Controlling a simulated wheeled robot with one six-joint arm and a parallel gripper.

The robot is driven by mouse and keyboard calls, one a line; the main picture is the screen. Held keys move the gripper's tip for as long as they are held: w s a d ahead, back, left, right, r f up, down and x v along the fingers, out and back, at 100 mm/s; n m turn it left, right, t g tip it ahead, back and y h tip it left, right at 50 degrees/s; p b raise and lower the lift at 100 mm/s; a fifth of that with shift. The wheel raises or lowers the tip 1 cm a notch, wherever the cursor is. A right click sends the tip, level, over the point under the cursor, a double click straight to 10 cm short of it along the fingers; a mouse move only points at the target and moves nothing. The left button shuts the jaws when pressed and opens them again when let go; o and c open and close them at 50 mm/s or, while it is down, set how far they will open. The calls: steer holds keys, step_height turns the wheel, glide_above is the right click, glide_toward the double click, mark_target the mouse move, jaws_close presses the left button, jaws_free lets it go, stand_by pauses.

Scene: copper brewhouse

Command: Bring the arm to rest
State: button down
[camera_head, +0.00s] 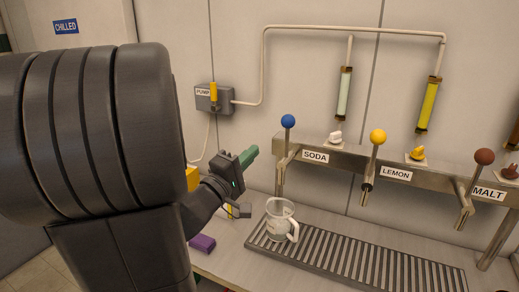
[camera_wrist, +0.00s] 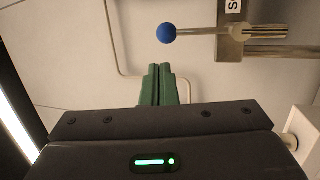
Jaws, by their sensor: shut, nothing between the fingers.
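My gripper (camera_head: 250,155) is in the air to the left of the soda tap in the head view, with its green fingers together and nothing between them. In the wrist view the green fingers of my gripper (camera_wrist: 158,85) are shut side by side, with bare wall behind them. A large part of my arm fills the left of the head view and hides what is behind it.
The soda tap's blue knob (camera_head: 288,121) is close to my gripper. A clear jug (camera_head: 281,220) stands on the left end of the drip tray (camera_head: 350,262). A pump box (camera_head: 212,98) is on the wall. A purple block (camera_head: 202,243) lies on the counter.

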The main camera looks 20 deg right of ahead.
steer(key=shift+v, duration=0.8)
